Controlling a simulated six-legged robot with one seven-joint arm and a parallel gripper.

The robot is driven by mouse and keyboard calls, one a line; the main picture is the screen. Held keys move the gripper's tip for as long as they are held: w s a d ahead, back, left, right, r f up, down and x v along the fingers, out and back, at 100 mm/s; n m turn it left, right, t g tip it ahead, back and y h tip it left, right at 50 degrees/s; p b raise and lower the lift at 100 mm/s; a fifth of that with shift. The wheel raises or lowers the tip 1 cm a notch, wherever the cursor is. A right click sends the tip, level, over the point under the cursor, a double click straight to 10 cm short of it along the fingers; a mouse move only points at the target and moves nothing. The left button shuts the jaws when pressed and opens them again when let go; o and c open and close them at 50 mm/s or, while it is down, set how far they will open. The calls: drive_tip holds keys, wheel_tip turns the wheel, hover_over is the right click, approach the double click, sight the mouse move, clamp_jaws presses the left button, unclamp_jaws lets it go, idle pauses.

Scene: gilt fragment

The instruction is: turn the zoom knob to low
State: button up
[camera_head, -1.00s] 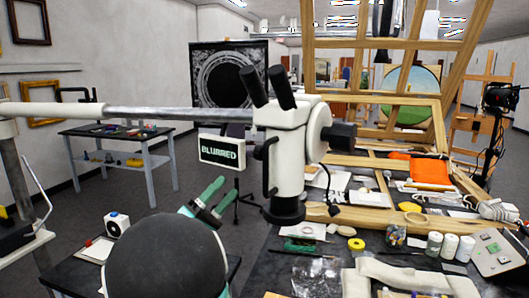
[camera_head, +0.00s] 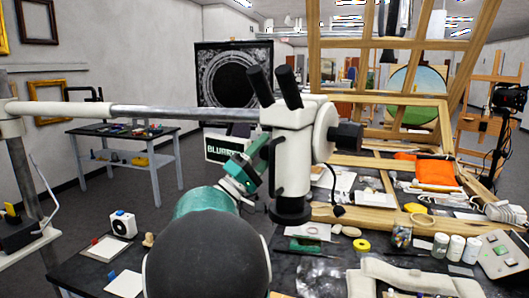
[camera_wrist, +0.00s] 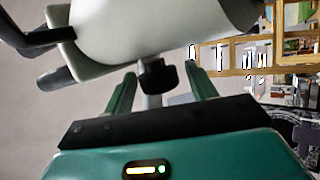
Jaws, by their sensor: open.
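The white microscope (camera_head: 292,165) hangs from a horizontal boom, with two black eyepieces on top. A large black knob (camera_head: 347,136) sticks out on its right side. My green gripper (camera_head: 257,155) is at the left side of the microscope body. In the wrist view, a small black knob (camera_wrist: 158,76) on a pale stem shows between the spread fingertips, under the white body. I see a gap on both sides and cannot tell any contact. No zoom label or setting is readable. My gripper partly hides the display (camera_head: 217,148), which shows "BLURR".
The boom (camera_head: 170,112) crosses above my arm from a post at left. The dark table (camera_head: 325,272) below carries white bottles (camera_head: 457,246), yellow tape (camera_head: 361,245) and a padded white piece (camera_head: 415,276). A wooden frame (camera_head: 385,215) stands behind the microscope.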

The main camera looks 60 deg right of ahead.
drive_tip(key=c, duration=1)
drive_tip(key=shift+n+t, duration=0.3)
drive_tip(key=shift+n+t+y, duration=0.8)
drive_tip(key=shift+t+y, duration=0.2)
drive_tip(key=shift+t, duration=0.2)
drive_tip(key=n+t+y, duration=0.1)
drive_tip(key=t+y, duration=0.1)
drive_tip(key=shift+y, duration=0.4)
drive_tip(key=n+y, duration=0.1)
drive_tip(key=y, duration=0.1)
drive_tip(key=t+y, duration=0.1)
drive_tip(key=shift+d+n+t+y, duration=0.1)
drive_tip(key=shift+n+t+y, duration=0.2)
drive_tip(key=shift+n+y, duration=0.1)
drive_tip(key=shift+f+n+t+y, duration=0.15)
drive_tip(key=shift+n+t+y, duration=0.2)
drive_tip(key=shift+y, duration=0.85)
